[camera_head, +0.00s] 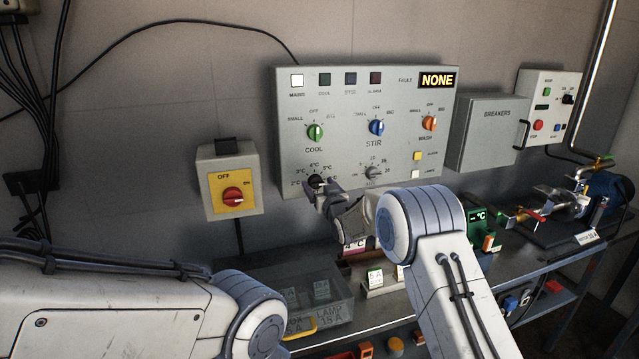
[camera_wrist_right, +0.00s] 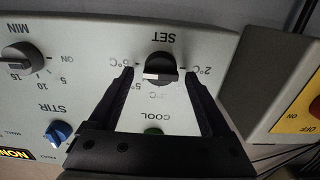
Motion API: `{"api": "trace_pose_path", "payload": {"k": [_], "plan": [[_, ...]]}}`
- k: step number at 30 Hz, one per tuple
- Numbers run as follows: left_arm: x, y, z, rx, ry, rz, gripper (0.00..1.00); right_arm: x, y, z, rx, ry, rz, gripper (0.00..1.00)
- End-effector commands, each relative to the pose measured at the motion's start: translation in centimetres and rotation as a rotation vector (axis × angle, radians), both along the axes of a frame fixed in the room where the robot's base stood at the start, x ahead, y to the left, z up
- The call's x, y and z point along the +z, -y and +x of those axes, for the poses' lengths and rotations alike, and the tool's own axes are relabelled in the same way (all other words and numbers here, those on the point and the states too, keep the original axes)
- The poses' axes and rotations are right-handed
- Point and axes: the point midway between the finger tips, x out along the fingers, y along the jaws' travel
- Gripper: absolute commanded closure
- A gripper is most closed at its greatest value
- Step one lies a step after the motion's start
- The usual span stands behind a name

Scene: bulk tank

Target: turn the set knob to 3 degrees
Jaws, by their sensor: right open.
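My right gripper (camera_wrist_right: 160,80) is open, with one black finger on each side of the knob; contact is not clear. In the head view the right gripper (camera_head: 318,192) partly hides the knob. My left gripper is out of view.
A grey dial (camera_head: 373,173) marked in minutes sits right of the knob. Green (camera_head: 315,132), blue (camera_head: 376,127) and orange (camera_head: 429,123) selectors are above. A yellow switch box with a red knob (camera_head: 234,197) hangs left. A bench with a clear bin (camera_head: 335,280) lies below.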

Motion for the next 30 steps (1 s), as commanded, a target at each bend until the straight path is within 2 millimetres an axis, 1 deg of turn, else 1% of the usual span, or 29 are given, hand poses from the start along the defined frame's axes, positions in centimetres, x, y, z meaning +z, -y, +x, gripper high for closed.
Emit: {"api": "trace_pose_path", "payload": {"k": [4,13,14,15,17,18,20,21,26,30], "plan": [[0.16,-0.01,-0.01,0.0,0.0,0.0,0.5,-0.03,-0.25,0.64,0.0,-0.001,0.0,0.18],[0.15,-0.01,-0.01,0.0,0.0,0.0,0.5,-0.04,-0.26,0.77,0.0,-0.001,0.0,0.18],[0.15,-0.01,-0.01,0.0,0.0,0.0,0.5,-0.04,-0.25,0.77,0.0,-0.001,0.0,0.25],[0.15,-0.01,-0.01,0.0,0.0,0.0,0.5,-0.04,-0.24,0.77,0.0,-0.001,0.0,0.41],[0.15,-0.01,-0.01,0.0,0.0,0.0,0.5,-0.04,-0.24,0.76,0.0,-0.001,0.0,0.64],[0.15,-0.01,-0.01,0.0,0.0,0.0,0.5,-0.03,-0.23,0.77,0.0,-0.001,0.0,0.79],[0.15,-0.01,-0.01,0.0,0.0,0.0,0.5,-0.03,-0.23,0.76,0.0,-0.001,0.0,1.0],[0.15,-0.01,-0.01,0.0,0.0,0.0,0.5,-0.03,0.2,0.77,-0.001,-0.001,-0.001,1.0],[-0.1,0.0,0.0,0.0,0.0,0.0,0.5,-0.09,0.02,0.76,-0.003,0.003,-0.01,1.0],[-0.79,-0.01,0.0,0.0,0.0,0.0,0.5,-0.19,-0.09,0.77,-0.003,0.016,-0.046,1.0]]}}
